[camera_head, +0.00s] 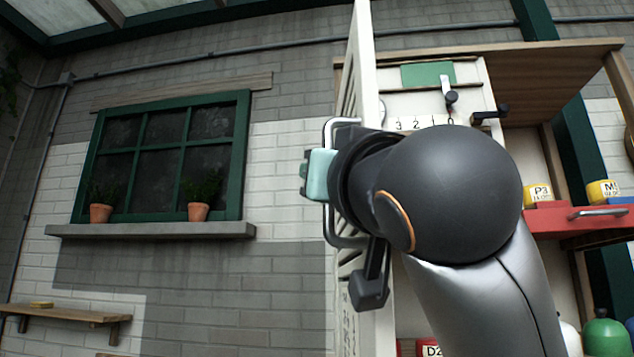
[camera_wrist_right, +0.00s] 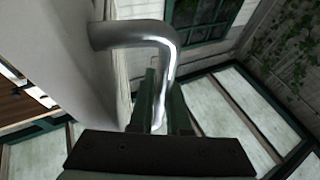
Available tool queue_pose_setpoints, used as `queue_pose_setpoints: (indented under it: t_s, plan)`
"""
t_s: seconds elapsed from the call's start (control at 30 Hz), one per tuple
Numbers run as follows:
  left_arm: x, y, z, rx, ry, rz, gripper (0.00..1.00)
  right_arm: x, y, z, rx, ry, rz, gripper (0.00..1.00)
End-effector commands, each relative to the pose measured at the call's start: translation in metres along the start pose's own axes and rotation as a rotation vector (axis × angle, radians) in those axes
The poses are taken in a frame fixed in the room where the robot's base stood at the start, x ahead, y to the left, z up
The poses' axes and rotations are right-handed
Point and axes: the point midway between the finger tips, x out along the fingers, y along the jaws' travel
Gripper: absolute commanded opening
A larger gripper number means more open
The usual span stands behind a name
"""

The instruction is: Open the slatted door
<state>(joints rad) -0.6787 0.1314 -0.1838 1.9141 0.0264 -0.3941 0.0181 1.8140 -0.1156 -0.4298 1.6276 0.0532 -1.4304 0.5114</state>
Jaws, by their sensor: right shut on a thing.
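The slatted door (camera_head: 360,60) is white and shows nearly edge-on in the head view, swung out from the cabinet. Its metal bar handle (camera_head: 330,135) is on the door's left face. My right gripper (camera_head: 308,172) is at the handle, and my arm hides much of the door. In the right wrist view, the two fingers of my right gripper (camera_wrist_right: 165,105) are around the silver handle (camera_wrist_right: 150,35), and the door's pale surface (camera_wrist_right: 75,50) is to the left. My left gripper is not in view.
The opened cabinet shows a white panel with a numbered scale (camera_head: 425,122) and a lever (camera_head: 450,97). A red drawer (camera_head: 570,220) and wooden shelving are at right. A green-framed window (camera_head: 160,155) with potted plants and a small shelf (camera_head: 65,314) are at left.

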Motion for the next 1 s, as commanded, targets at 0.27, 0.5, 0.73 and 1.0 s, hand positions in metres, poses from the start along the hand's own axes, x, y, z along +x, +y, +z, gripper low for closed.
queue_pose_setpoints:
  t_s: [0.27, 0.5, 0.73, 1.0]
  plan:
    - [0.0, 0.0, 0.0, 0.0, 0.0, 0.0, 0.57, 0.001, 0.002, -0.001, 0.003, 0.003, 0.003, 0.0]
    - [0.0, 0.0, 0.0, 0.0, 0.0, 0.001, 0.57, 0.001, 0.003, -0.002, 0.003, 0.003, 0.004, 0.16]
    - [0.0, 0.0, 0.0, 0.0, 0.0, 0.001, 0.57, 0.001, 0.002, -0.001, 0.002, 0.002, 0.002, 0.27]
    - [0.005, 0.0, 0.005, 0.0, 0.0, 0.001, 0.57, -0.012, 0.001, 0.001, 0.002, 0.003, 0.0, 0.27]
